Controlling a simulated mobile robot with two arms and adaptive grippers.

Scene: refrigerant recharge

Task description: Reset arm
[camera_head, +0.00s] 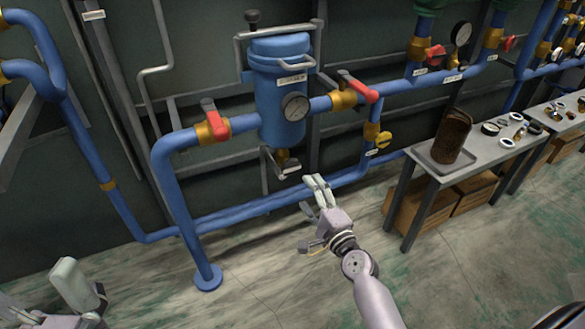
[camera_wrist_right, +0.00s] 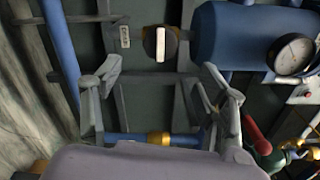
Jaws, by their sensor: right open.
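My right gripper (camera_head: 312,193) is open and empty, in front of the blue pipes and a little below and right of the blue canister's bottom drain fitting (camera_head: 284,160). In the right wrist view, its two fingers are spread apart with nothing between them (camera_wrist_right: 162,95). My left gripper (camera_head: 78,288) is only partly in view at the bottom left corner, and its opening is not clear. The blue canister (camera_head: 282,95) hangs upright with a round gauge (camera_head: 295,106) on its front. Canister (camera_wrist_right: 240,38) and gauge (camera_wrist_right: 293,55) also show in the right wrist view.
Red-handled valves (camera_head: 212,122) and (camera_head: 358,86) sit on the pipes either side of the canister. A rusty cylinder (camera_head: 451,136) stands on a tray (camera_head: 430,158) on the right table. Cardboard boxes (camera_head: 407,215) lie beneath. The floor (camera_head: 260,280) in front is clear.

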